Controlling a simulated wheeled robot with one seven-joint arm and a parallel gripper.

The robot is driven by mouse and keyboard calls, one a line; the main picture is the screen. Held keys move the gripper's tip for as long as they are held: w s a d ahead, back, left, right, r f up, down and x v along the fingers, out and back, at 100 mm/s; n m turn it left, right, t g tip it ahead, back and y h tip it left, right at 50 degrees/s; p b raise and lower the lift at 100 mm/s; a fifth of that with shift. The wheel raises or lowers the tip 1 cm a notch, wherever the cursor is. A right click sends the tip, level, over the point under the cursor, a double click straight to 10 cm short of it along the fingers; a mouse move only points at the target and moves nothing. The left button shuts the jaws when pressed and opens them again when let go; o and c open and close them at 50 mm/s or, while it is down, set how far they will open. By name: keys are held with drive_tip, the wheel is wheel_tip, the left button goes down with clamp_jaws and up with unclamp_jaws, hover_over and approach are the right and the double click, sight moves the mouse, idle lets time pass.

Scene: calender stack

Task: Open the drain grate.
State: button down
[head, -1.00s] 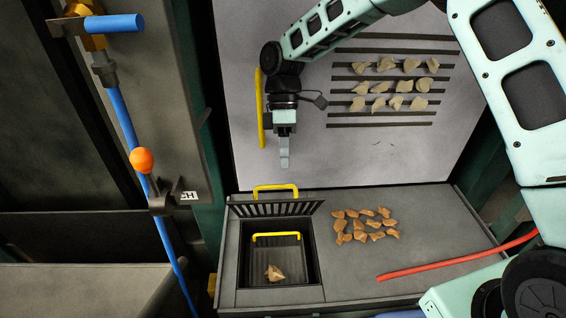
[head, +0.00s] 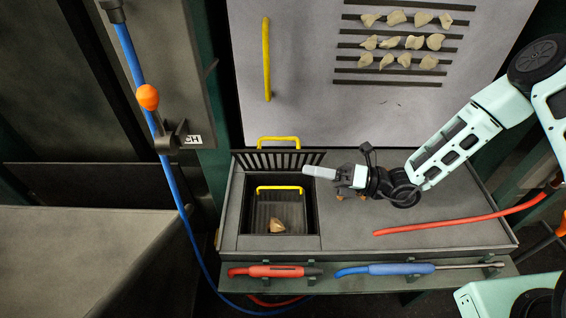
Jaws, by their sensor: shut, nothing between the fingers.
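The drain grate (head: 270,160) is a dark slatted panel with a yellow handle (head: 279,140) along its top. It stands raised at the back edge of the square drain opening, so the opening below is uncovered. Inside sits a dark basket (head: 292,214) with a yellow handle (head: 279,188) and a tan chunk (head: 277,226) in it. My gripper (head: 308,171) is shut and empty, pointing left. Its tip shows just below the grate's right end, over the opening's back right corner; I cannot tell whether it touches.
Orange chunks on the counter (head: 440,204) are mostly hidden behind my arm. A red hose (head: 450,224) lies to the right. A red tool (head: 275,271) and a blue tool (head: 400,269) rest on the front ledge. Pale chunks (head: 404,42) sit on the slotted panel behind.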

sight(279, 154)
drive_tip(key=w+a+m+t+p, duration=0.1)
drive_tip(key=w+a+p, duration=0.1)
drive_tip(key=a, duration=0.7)
drive_tip(key=shift+w+r+m+p, duration=0.2)
drive_tip(key=shift+w+m+p, duration=0.1)
drive_tip(key=shift+w, duration=0.25)
drive_tip(key=shift+w+r, duration=0.1)
